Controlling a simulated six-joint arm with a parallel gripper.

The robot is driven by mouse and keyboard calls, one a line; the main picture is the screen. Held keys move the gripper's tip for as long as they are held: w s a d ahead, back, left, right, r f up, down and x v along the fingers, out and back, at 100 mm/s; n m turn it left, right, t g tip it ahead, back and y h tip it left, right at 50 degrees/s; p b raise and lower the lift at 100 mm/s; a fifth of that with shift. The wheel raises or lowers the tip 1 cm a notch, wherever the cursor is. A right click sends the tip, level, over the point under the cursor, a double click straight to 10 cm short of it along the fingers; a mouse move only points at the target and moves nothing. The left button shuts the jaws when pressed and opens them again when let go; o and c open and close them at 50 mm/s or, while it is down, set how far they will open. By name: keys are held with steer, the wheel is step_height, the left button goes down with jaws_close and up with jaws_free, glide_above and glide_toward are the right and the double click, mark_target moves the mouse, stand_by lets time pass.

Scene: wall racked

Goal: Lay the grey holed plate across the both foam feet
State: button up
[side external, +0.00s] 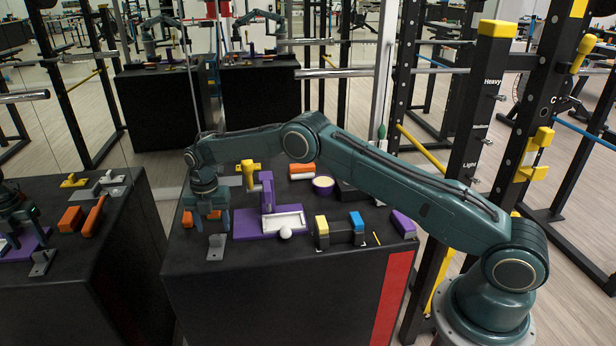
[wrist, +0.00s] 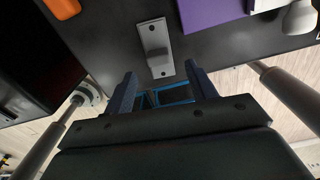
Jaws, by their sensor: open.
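A grey plate-like bracket (side external: 216,247) with a raised piece lies near the front left of the black bench. It also shows in the wrist view (wrist: 161,68), just beyond my fingertips, with a small hole near its end. My gripper (side external: 212,226) points down above the bench, behind the bracket in the side view. Its fingers (wrist: 163,80) are apart with nothing between them. I cannot tell for sure which pieces are the foam feet; a yellow block (side external: 321,226) and a blue block (side external: 357,221) sit at a dark piece on the right.
A purple stand (side external: 267,190) with a white-lined tray (side external: 290,222) and a white ball (side external: 286,233) are mid-bench. Orange blocks (side external: 187,218) lie by my gripper. A purple bowl (side external: 323,186) and yellow piece (side external: 249,170) stand behind.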

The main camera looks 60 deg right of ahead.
mark_target(215, 237)
steer(key=shift+f, duration=0.3)
steer(key=shift+f, duration=0.1)
steer(key=shift+w+f, duration=0.15)
steer(key=shift+f, duration=2.35)
steer(key=c, duration=1.2)
steer(key=shift+o, duration=0.2)
steer(key=shift+r, duration=0.1)
step_height(215, 237, up, 20)
